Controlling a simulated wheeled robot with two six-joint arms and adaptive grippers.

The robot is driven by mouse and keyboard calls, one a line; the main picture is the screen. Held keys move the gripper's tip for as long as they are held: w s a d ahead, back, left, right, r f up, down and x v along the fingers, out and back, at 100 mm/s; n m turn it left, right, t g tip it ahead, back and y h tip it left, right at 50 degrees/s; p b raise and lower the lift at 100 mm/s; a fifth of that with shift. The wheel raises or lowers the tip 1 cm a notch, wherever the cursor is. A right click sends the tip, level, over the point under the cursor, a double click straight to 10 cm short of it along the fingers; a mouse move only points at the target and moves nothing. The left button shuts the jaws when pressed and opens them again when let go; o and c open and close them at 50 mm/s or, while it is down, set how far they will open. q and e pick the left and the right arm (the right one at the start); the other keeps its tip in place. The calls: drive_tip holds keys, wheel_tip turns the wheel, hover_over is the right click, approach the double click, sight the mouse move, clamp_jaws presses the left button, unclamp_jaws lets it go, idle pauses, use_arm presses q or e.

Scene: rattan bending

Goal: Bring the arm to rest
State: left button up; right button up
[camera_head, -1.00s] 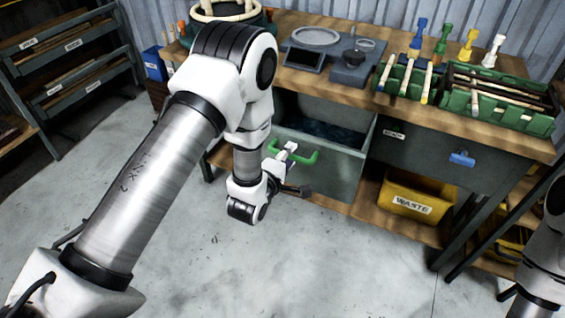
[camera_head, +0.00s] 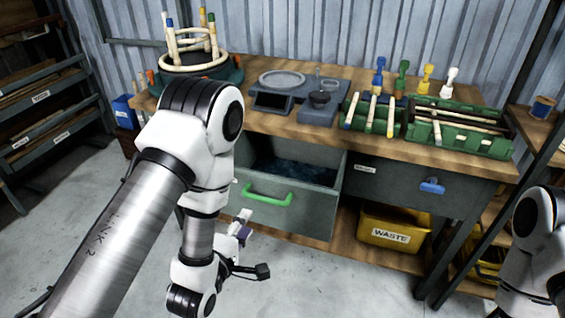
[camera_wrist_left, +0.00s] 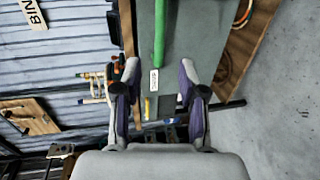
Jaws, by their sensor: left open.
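My left arm (camera_head: 130,225) reaches in from the left, its forearm hanging down in front of the workbench. My left gripper (camera_head: 242,226) is open and empty, just below and left of the green handle (camera_head: 268,196) and apart from it. The handle is on the grey drawer (camera_head: 312,212), which stands open with something dark blue inside. In the left wrist view the open fingers (camera_wrist_left: 156,84) spread in front of the drawer face, and the green handle (camera_wrist_left: 159,32) shows beyond them. My right arm (camera_head: 530,250) is at the right edge; its gripper is out of view.
The workbench (camera_head: 285,122) holds a scale (camera_head: 272,98), green trays (camera_head: 455,128) with sticks, and a round rattan frame (camera_head: 190,62). A closed drawer with a blue handle (camera_head: 432,186) is to the right. A yellow waste bin (camera_head: 392,228) sits below. The floor in front is clear.

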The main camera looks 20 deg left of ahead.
use_arm(q)
drive_tip(key=s+a+f+m+g+p, duration=0.1)
drive_tip(key=s+f+m+g+p, duration=0.4)
drive_tip(key=s, duration=0.7)
drive_tip(key=s+a+f+m+g+p, duration=0.1)
drive_tip(key=s+f+m+g+p, duration=0.4)
drive_tip(key=s+m+g, duration=0.5)
drive_tip(key=shift+s+m+g+y+p, duration=0.3)
drive_tip(key=shift+s+m+p, duration=0.6)
drive_tip(key=shift+m, duration=0.2)
